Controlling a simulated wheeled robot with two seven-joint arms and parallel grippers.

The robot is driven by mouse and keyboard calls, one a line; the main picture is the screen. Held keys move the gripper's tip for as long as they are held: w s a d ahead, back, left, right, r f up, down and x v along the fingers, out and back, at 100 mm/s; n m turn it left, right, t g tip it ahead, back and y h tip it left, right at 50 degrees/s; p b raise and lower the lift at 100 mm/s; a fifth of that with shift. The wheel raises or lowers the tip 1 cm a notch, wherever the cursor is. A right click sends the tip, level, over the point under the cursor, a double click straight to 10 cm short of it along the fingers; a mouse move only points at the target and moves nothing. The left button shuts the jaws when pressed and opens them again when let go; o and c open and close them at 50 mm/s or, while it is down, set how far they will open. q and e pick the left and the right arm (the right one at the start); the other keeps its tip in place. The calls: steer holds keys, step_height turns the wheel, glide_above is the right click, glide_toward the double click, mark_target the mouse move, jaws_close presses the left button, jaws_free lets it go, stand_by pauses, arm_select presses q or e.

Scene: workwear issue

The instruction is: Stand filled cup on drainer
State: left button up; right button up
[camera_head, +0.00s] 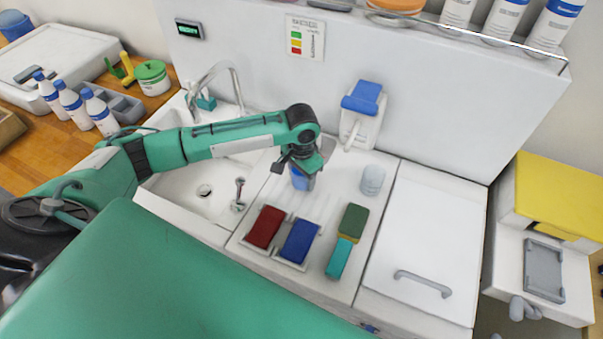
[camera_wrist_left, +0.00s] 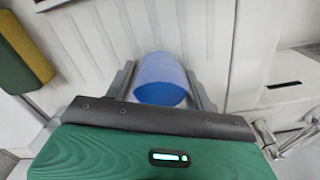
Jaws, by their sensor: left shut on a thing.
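My left gripper (camera_head: 303,172) is shut on a blue cup (camera_head: 301,181), over the white ribbed drainer (camera_head: 337,180) to the right of the sink. In the left wrist view the cup (camera_wrist_left: 160,78) sits between the two fingers of the gripper (camera_wrist_left: 163,90), with the ribbed drainer surface (camera_wrist_left: 100,35) behind it. My right gripper is not in view.
The sink (camera_head: 183,187) with its tap (camera_head: 238,85) lies left of the drainer. A pale grey cup (camera_head: 372,180) stands right of my gripper. A wall dispenser (camera_head: 362,98) hangs behind.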

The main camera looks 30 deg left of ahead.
arm_select(q)
steer(key=shift+f, duration=0.1)
steer(key=o, duration=1)
steer(key=shift+o, duration=0.2)
steer(key=shift+r, duration=0.45)
step_height(320, 180, up, 11)
steer(key=b, duration=0.3)
steer(key=shift+r, duration=0.15)
